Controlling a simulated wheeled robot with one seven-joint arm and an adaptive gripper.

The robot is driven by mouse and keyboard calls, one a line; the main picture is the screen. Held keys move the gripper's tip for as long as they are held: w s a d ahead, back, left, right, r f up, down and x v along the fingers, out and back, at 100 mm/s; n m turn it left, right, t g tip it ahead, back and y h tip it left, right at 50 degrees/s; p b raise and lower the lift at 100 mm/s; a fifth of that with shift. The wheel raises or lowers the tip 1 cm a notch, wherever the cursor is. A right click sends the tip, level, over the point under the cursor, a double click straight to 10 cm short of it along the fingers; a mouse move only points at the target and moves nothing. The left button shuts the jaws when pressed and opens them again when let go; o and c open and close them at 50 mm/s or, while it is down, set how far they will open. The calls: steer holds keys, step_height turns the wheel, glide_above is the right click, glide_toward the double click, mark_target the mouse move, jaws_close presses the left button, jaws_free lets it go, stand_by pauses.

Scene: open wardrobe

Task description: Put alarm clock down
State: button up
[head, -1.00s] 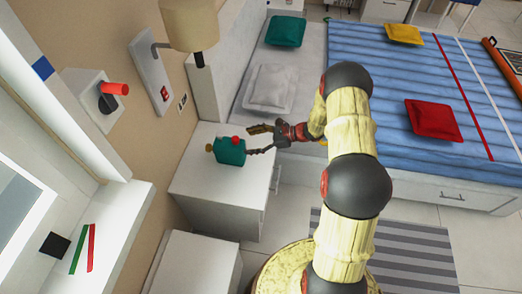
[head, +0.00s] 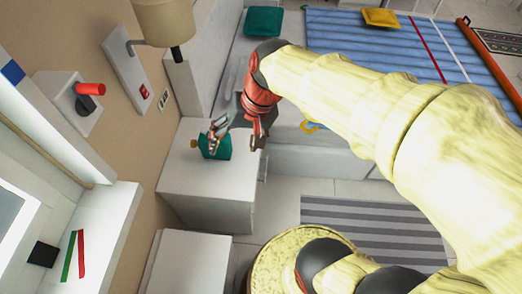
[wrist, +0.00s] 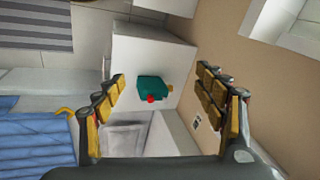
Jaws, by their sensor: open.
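The alarm clock is a teal box (head: 222,153) with a small yellowish knob on one side, standing on the white nightstand (head: 190,182). In the wrist view the clock (wrist: 150,89) shows whole, with a red knob as well, and lies between the two finger lines. My gripper (head: 234,141) is open and empty, with its fingers pointing down over the clock in the head view. One finger hides part of the clock there. In the wrist view my gripper (wrist: 160,80) has a wide gap, and the clock looks apart from both fingers.
A lamp (head: 163,22) and wall panel stand behind the nightstand. The bed with a blue cover (head: 370,70) is to the right. A second white cabinet (head: 190,265) is in front. The nightstand top around the clock is clear.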

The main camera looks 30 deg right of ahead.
steer(key=s+d+r+n+t+h, duration=0.2)
steer(key=s+d+r+n, duration=0.1)
steer(key=s, duration=0.4)
steer(key=shift+s+r+n+t+h, duration=0.35)
steer(key=shift+n+t+h, duration=0.05)
steer(key=shift+n, duration=0.2)
stand_by(1.6)
